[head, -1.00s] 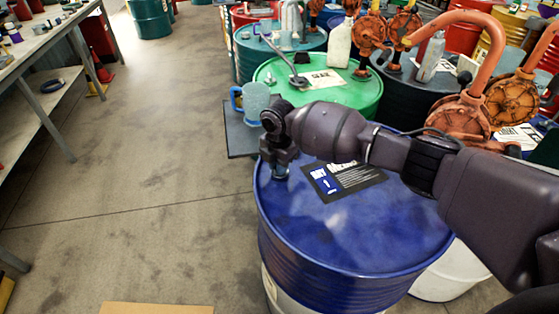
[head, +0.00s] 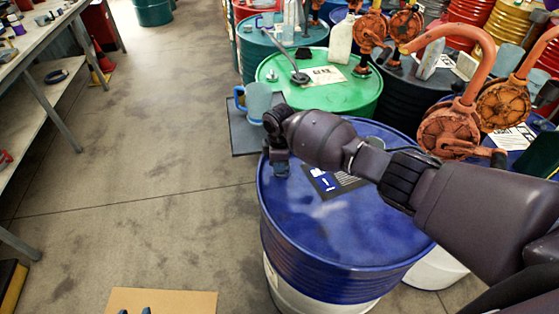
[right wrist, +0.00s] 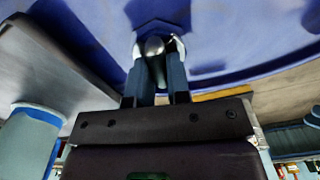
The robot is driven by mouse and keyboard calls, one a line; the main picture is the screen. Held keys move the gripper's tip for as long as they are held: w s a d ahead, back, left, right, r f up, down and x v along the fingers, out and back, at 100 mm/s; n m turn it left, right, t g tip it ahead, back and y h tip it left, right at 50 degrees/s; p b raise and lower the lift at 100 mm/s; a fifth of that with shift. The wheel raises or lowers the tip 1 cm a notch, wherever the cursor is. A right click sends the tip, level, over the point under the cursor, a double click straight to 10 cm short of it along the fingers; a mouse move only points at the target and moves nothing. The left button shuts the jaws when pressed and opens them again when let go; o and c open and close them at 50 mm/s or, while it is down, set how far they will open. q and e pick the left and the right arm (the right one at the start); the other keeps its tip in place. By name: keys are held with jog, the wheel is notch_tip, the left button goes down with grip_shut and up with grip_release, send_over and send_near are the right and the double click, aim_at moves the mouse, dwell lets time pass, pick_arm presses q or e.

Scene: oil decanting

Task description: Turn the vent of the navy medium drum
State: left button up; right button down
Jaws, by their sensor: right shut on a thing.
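The navy drum (head: 330,235) stands upright in the middle of the head view, with a dark label (head: 325,182) on its lid. My right gripper (head: 279,168) points down at the lid's far left edge. In the right wrist view, its two blue fingers (right wrist: 158,62) are shut on a small silvery vent (right wrist: 154,46) near the lid's rim. The fingers cover much of the vent, and its turn angle cannot be read. Two blue tips of my left gripper (head: 134,311) just show at the bottom edge of the head view, apart and with nothing seen between them.
A light-blue mug (head: 258,102) stands on a dark grey platform (head: 243,135) just beyond the gripper. A green drum (head: 350,95) and orange hand pumps (head: 450,128) stand behind and to the right. A workbench (head: 35,45) is at left; the floor between is clear.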

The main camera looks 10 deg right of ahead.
pick_arm(q)
jog(key=shift+w+r, duration=0.15)
jog(key=shift+r, duration=0.05)
pick_arm(e)
jog(key=shift+m, duration=0.6)
jog(key=c, duration=1.1)
grip_release()
pick_arm(q)
jog(key=shift+w+f+b, duration=0.1)
jog(key=shift+b, duration=0.25)
pick_arm(e)
notch_tip(320, 180, up, 11)
jog(key=shift+f, duration=0.1)
